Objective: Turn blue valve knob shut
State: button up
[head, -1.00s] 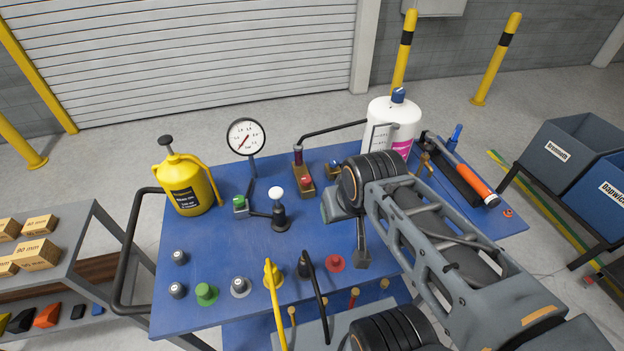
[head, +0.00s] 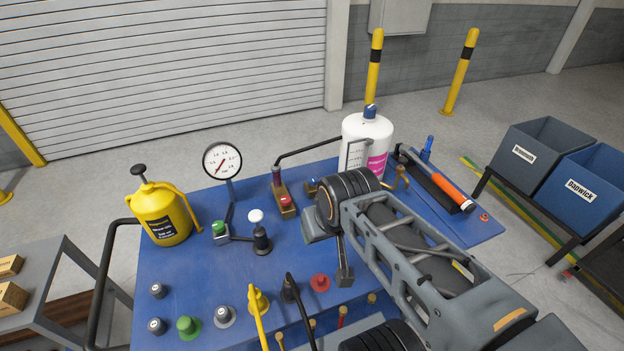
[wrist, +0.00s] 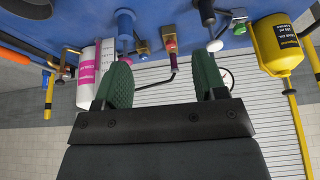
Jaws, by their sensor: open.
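The blue valve knob (head: 311,185) sits on a small brass valve body on the blue table, in front of the white bottle. My arm's wrist hides part of it in the head view. In the wrist view, which looks upside down, the blue knob (wrist: 125,22) is at the top, left of centre. My gripper (wrist: 162,80) shows two green finger pads spread wide with nothing between them. The knob lies beyond the fingertips, apart from them. A red knob (head: 286,201) on a brass valve stands to the left of the blue one.
The white bottle (head: 378,135) and a pressure gauge (head: 222,160) stand at the back. A black pipe (head: 312,149) runs between red valve and bottle. A yellow can (head: 160,215) is at left. A green knob (head: 219,228) and white-topped lever (head: 257,230) stand centrally. An orange-handled tool (head: 450,185) lies right.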

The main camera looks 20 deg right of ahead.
notch_tip(320, 180, down, 3)
jog(key=g, duration=0.1)
jog(key=n+g, duration=0.1)
jog(key=g, duration=0.3)
send_near(313, 179)
jog(key=shift+s+b, duration=0.2)
jog(key=shift+b, duration=0.1)
notch_tip(313, 179, up, 4)
jog(key=n, duration=0.1)
jog(key=shift+n, duration=0.4)
notch_tip(313, 179, down, 14)
jog(key=shift+r+p, duration=0.2)
jog(key=shift+p, duration=0.6)
jog(key=shift+c, duration=0.5)
